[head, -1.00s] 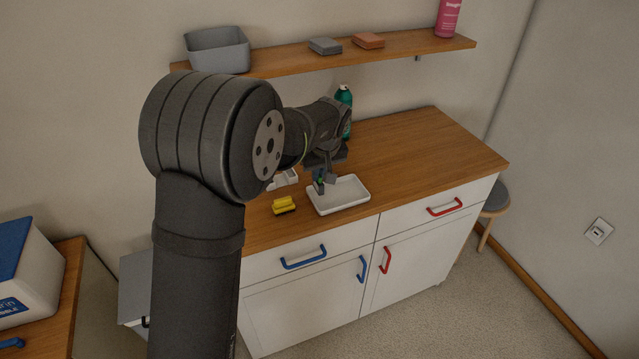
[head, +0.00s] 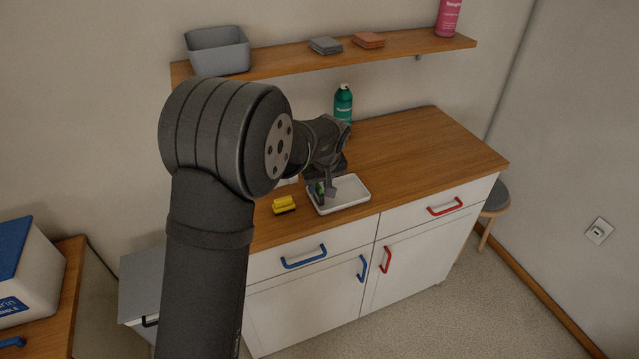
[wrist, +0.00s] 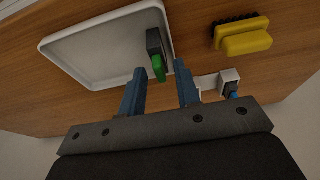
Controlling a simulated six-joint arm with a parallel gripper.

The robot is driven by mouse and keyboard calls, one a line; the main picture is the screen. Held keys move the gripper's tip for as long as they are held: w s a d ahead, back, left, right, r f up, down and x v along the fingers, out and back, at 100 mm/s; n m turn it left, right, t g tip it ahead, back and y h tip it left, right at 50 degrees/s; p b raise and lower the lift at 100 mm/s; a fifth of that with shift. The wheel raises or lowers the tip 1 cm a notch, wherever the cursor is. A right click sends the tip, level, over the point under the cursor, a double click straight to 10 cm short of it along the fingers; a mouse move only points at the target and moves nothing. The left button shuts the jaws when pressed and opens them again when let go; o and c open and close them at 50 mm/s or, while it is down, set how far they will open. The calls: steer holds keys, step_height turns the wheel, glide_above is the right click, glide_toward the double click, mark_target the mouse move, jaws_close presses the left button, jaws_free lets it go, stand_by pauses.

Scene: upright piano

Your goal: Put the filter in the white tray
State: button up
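The filter appears to be a small dark grey and green block (head: 320,188). It shows in the wrist view (wrist: 155,52) at the tray's edge, over the tray's inside. The white tray (head: 352,188) lies on the wooden counter, and in the wrist view (wrist: 95,50) it fills the upper left. My gripper (wrist: 160,68) points down at the tray's left part in the head view (head: 327,196). Its two blue-grey fingers stand apart, with a gap on both sides of the block, which lies just beyond the fingertips. Whether the block rests on the tray floor is hard to tell.
A yellow brush (head: 284,205) with black bristles lies left of the tray. A small white holder (wrist: 229,80) stands near my right finger. A green bottle (head: 343,103) stands behind my wrist. The counter's right half is clear. A shelf (head: 400,47) hangs above.

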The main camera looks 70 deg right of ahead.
mark_target(318, 184)
steer(key=v, duration=1.2)
steer(key=shift+r, duration=0.15)
steer(key=x, duration=1.2)
step_height(318, 184, up, 3)
steer(key=shift+f, duration=0.1)
steer(key=shift+r, duration=0.55)
